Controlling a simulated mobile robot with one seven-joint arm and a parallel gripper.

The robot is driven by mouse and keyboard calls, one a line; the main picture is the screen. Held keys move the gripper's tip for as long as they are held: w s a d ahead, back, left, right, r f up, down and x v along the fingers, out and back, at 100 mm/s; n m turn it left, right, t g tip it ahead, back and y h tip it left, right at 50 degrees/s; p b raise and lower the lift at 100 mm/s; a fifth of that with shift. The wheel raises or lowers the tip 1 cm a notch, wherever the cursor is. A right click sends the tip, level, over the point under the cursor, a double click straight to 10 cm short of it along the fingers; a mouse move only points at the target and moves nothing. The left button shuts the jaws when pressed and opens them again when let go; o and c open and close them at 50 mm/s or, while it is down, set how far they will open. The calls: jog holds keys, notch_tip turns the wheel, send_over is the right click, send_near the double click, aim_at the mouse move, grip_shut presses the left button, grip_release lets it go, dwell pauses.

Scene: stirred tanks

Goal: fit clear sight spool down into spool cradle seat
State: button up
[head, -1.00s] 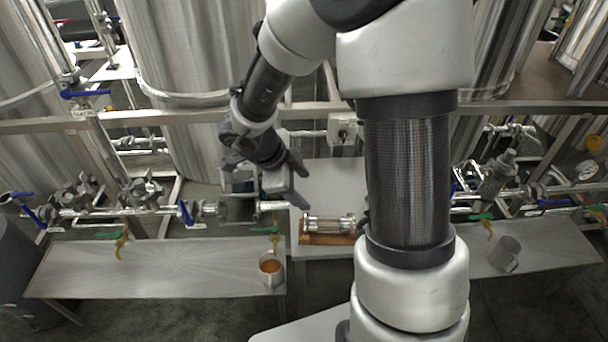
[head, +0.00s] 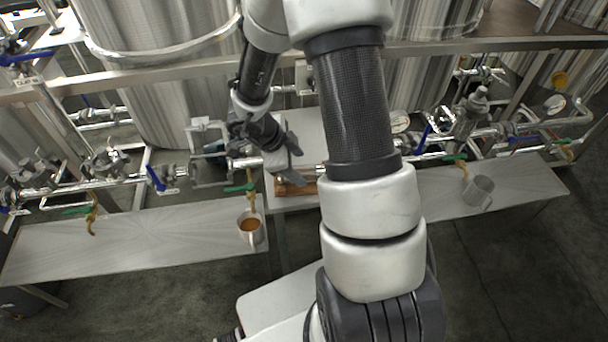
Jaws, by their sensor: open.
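My gripper (head: 288,150) is open, with its fingers over the middle bench, just above a brown wooden block (head: 297,188). The clear sight spool is mostly hidden behind my gripper and arm. Whether the fingers touch it cannot be told. The spool cradle seat cannot be made out for certain; a pale square bracket frame (head: 207,128) stands on the pipe line left of my gripper.
A steel mug with brown liquid (head: 250,227) stands on the left bench (head: 130,240). A grey mug (head: 478,191) is on the right bench (head: 525,188). Pipes with blue-handled valves (head: 155,178) run behind the benches, before large steel tanks (head: 150,80).

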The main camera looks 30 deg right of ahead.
aim_at(302, 170)
jog(key=x, duration=0.3)
jog(key=shift+d+f+b, duration=0.1)
jog(key=shift+f+b, duration=0.3)
jog(key=shift+r, duration=0.1)
grip_shut()
